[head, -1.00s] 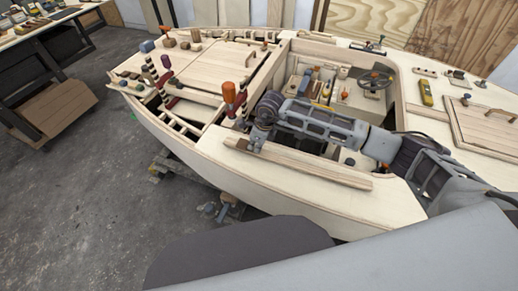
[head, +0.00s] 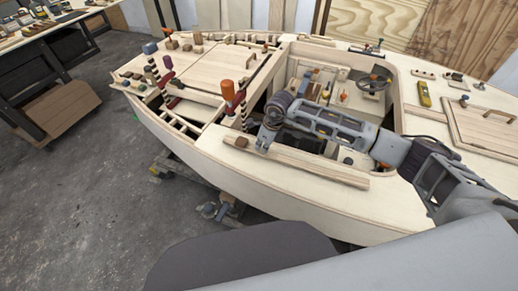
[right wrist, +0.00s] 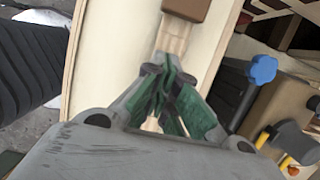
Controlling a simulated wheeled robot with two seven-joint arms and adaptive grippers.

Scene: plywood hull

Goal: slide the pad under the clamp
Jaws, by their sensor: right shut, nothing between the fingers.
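The pad looks to be the small brown block (head: 241,142) on the pale side deck, near the left end of a long wooden strip (head: 312,163). In the right wrist view the brown block (right wrist: 187,8) is cut by the top edge, beyond my fingertips. The clamp with an orange handle and dark red frame (head: 228,96) stands just behind the block, apart from it. My right gripper (head: 263,146) is shut and empty, right of the block, low over the strip. Its green-lined fingers (right wrist: 168,76) meet over pale wood. My left gripper is out of view.
A second red clamp (head: 167,80) stands farther left. A blue knob (right wrist: 263,68) shows close by in the right wrist view. Loose blocks lie on the far deck.

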